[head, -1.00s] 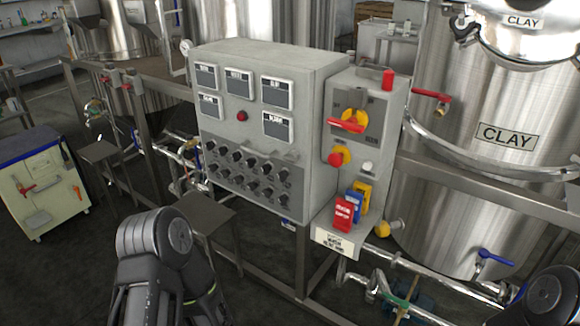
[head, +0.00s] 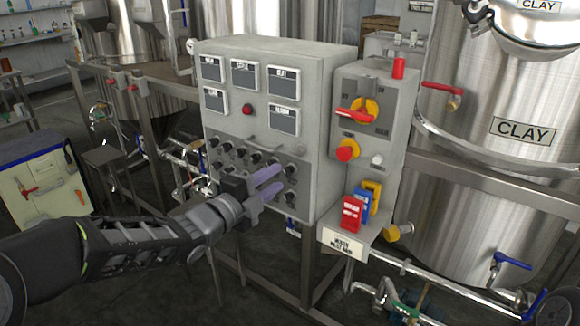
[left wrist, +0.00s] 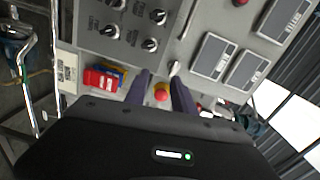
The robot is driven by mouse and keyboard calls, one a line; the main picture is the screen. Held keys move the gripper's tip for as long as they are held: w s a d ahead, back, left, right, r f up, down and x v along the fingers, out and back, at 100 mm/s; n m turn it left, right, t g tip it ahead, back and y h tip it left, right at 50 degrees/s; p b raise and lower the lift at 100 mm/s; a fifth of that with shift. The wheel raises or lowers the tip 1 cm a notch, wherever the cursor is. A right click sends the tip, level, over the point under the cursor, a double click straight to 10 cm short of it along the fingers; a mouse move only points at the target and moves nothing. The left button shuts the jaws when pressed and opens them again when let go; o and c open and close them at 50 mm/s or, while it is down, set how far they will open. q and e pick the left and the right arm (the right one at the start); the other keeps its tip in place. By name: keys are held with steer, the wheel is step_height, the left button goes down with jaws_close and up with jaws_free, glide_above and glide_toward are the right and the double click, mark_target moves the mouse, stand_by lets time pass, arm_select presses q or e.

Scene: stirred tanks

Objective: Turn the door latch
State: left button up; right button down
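A grey control cabinet (head: 262,115) stands in the middle of the head view. A slim grey handle (head: 256,148) on its front, between the meters and the knobs, looks like the door latch, but it is small and I cannot tell its turn. My right gripper is out of view.
A side box carries a red-and-yellow rotary switch (head: 358,112) and a red stop button (head: 348,150). Red, blue and yellow tags (head: 353,211) sit on a ledge below. Pipes and a steel tank (head: 490,170) stand at the right.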

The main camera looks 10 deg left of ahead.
mark_target(294, 154)
arm_select(q)
steer(key=r, duration=0.1)
steer(key=r+m, duration=0.1)
steer(key=shift+s+a+r+h, duration=0.15)
steer(key=shift+a+r+h, duration=0.05)
steer(key=shift+r+h, duration=0.1)
steer(key=shift+p+x, duration=0.6)
steer(key=shift+x, duration=3.3)
steer(key=shift+a+r, duration=0.1)
jaws_close()
